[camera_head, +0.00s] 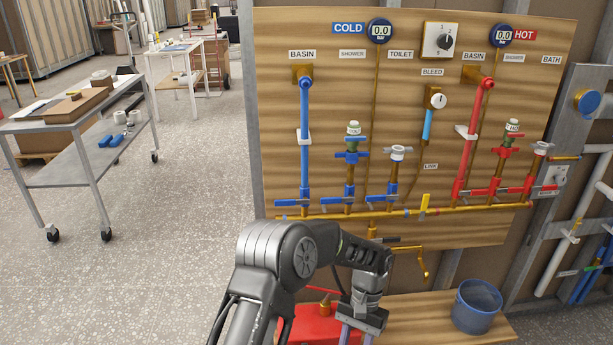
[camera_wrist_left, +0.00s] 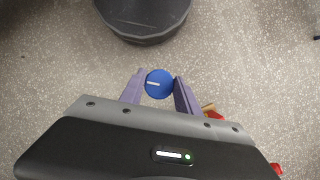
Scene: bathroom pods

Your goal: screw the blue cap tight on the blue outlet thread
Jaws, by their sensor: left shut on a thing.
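My left gripper (camera_head: 357,337) hangs at the bottom edge in the head view, fingertips cut off, in front of the bench and well below the piping. In the left wrist view my left gripper (camera_wrist_left: 159,88) is shut on the blue cap (camera_wrist_left: 158,84), a round disc with a white line. The cap does not show in the head view. The blue pipe (camera_head: 305,110) under the left BASIN label ends in a blue outlet (camera_head: 304,83) at its top. Its thread is too small to make out. The cap is far from it. My right gripper is not in view.
The wooden board (camera_head: 420,75) carries blue valves (camera_head: 351,156) and red valves. A wooden bench (camera_head: 425,318) bears a blue bucket (camera_head: 476,306) and a red box (camera_head: 312,325). Floor left of the board is free up to a trolley (camera_head: 75,160).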

